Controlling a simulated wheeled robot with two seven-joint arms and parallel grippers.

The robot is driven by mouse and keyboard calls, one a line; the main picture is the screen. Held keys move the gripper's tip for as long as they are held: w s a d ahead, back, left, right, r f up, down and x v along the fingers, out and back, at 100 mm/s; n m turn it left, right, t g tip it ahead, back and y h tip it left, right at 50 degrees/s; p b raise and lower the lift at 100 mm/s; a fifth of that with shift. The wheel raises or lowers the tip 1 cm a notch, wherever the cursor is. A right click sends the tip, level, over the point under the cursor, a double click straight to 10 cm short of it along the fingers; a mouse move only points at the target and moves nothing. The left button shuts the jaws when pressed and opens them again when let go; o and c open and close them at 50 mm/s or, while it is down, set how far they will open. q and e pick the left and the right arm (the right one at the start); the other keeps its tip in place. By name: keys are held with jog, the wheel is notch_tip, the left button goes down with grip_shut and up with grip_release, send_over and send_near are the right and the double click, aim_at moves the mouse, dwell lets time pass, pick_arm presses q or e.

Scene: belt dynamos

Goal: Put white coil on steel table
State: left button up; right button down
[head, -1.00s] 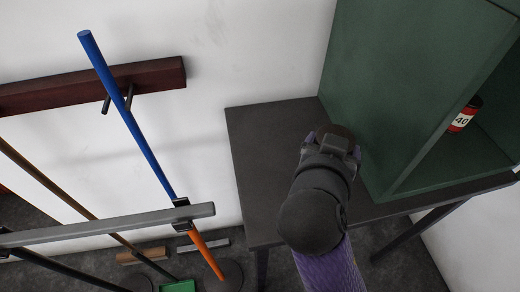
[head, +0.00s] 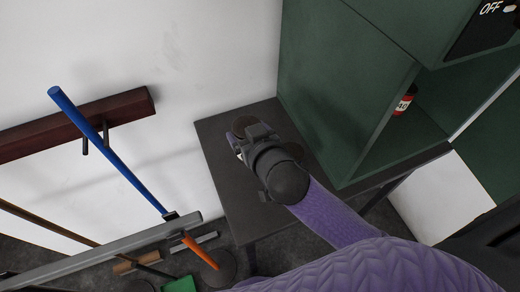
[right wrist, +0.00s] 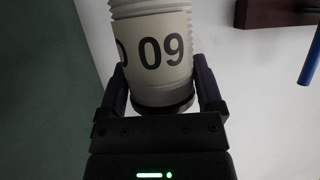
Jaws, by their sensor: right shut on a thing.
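The white coil (right wrist: 158,52) is a ribbed pale cylinder with a cream label reading "09", and it fills the middle of the right wrist view. My right gripper (right wrist: 160,88) is shut on it, with a dark finger on each side of its lower part. In the head view my right gripper (head: 238,142) is over the left part of the dark grey table (head: 228,192), and the coil is mostly hidden behind it. I cannot tell whether the coil touches the tabletop. My left gripper is not in view.
A green cabinet (head: 335,105) stands on the table's right part. A red and white can labelled "40" (head: 403,104) sits inside it. Left of the table, a blue-handled tool (head: 110,150) leans by a grey rail (head: 110,245). The table's front left is clear.

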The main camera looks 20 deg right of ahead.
jog(key=shift+d+n+y+p, duration=0.4)
jog(key=shift+d+n+p, duration=0.1)
jog(key=shift+p, duration=0.15)
notch_tip(320, 180, down, 10)
jog(key=b, duration=0.4)
jog(key=shift+f+b, duration=0.1)
jog(key=shift+b, duration=0.25)
jog(key=shift+f, duration=0.1)
grip_release()
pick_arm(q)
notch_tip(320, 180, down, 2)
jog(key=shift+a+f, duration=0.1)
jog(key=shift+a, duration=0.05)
